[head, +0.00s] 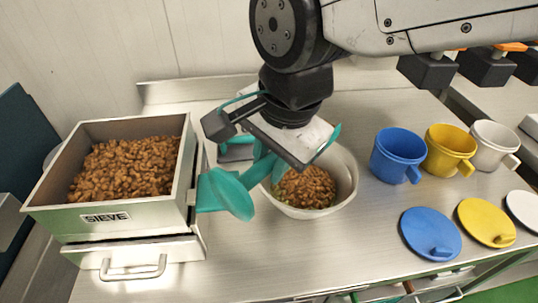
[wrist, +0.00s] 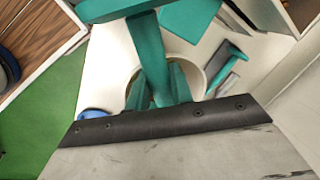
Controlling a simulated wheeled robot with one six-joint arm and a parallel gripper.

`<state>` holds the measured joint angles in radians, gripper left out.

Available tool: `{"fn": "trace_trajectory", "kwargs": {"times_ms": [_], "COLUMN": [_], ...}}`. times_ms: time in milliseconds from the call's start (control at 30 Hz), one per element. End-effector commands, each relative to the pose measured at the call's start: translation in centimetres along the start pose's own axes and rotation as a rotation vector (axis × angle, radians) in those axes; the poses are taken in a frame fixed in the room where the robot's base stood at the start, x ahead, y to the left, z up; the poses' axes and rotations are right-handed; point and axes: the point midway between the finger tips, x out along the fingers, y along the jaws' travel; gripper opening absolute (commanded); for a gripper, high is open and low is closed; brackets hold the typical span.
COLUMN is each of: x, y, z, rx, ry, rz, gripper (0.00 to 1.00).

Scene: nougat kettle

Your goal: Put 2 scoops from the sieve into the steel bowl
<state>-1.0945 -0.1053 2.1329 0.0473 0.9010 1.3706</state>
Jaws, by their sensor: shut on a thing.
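The sieve (head: 103,217) is a square steel box at the left, labelled SIEVE and filled with brown nut-like pieces (head: 125,168). My gripper (head: 268,160) is shut on a teal scoop (head: 225,194), whose head hangs left of the bowl, beside the sieve's right wall. The scoop head shows a smooth teal face; whether it holds anything cannot be seen. A pale round bowl (head: 345,178) stands below my gripper, with brown pieces (head: 305,188) inside. My gripper hides its back left part. In the wrist view a teal handle (wrist: 150,60) crosses in front of the pale bowl.
Blue (head: 397,157), yellow (head: 447,152) and white (head: 495,147) cups stand to the right. Blue (head: 431,234), yellow (head: 486,222) and white (head: 525,209) lids lie before them. A handled drawer (head: 134,262) is under the sieve. The counter (head: 270,255) in front is clear.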

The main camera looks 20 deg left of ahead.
Motion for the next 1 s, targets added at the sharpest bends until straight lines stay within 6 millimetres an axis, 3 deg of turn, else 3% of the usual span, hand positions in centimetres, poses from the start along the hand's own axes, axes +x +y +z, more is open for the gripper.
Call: {"fn": "trace_trajectory", "kwargs": {"times_ms": [167, 467, 1000], "x": [1.0, 3.3, -1.2], "y": [-0.2, 0.3, -1.2], "z": [1.9, 1.4, -3.9], "rx": [-0.054, -0.025, 0.088], "ry": [-0.018, -0.141, -0.648], "rz": [0.000, 0.007, 0.022], "gripper": [0.00, 0.00, 0.00]}}
